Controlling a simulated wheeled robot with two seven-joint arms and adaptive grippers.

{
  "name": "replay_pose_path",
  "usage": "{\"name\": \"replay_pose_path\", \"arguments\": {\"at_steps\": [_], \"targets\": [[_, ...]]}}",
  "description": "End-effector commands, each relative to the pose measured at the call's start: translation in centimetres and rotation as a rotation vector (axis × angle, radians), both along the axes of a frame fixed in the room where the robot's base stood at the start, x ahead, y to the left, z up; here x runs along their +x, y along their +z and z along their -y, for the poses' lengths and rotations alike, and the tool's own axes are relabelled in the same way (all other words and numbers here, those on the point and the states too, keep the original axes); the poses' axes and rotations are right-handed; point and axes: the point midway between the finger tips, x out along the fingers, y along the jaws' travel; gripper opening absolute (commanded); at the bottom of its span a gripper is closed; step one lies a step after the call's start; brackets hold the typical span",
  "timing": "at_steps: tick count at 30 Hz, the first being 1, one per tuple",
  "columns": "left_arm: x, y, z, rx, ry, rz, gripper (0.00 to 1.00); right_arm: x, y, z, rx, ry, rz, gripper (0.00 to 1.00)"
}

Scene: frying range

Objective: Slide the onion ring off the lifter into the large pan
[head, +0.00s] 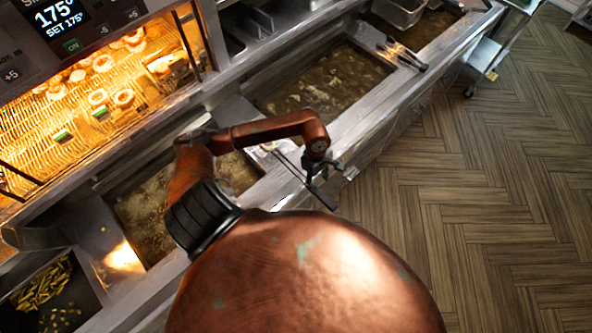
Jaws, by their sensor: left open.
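My left gripper (326,180) hangs down from the copper arm's wrist, over the front steel edge of the fryer. It is open. A thin dark tool, possibly the lifter (298,176), lies slantwise across that edge just beside and below the gripper; I cannot tell whether they touch. A small pale round thing, perhaps the onion ring (268,146), shows at the tool's far end, partly hidden by my arm. I cannot tell for sure which vessel is the large pan; a wide oil-filled vat (330,80) lies beyond the arm. My right gripper is out of view.
A lit rack (60,130) with several onion rings stands at left. A nearer oil vat (145,215) is partly behind my arm. Tongs (402,54) lie on the steel at the back.

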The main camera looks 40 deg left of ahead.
Motion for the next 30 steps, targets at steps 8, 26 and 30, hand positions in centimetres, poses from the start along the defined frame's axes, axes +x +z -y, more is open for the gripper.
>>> {"name": "replay_pose_path", "arguments": {"at_steps": [8, 26, 30], "targets": [[-0.1, -3.2, 0.4, -0.001, 0.001, 0.0, 0.43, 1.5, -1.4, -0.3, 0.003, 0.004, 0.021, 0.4], [-0.1, -8.4, 1.1, 0.0, 0.002, 0.001, 0.43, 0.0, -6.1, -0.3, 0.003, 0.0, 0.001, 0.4], [-0.1, -8.3, 1.1, 0.0, 0.002, 0.001, 0.43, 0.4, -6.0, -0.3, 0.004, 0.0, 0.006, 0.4]]}}
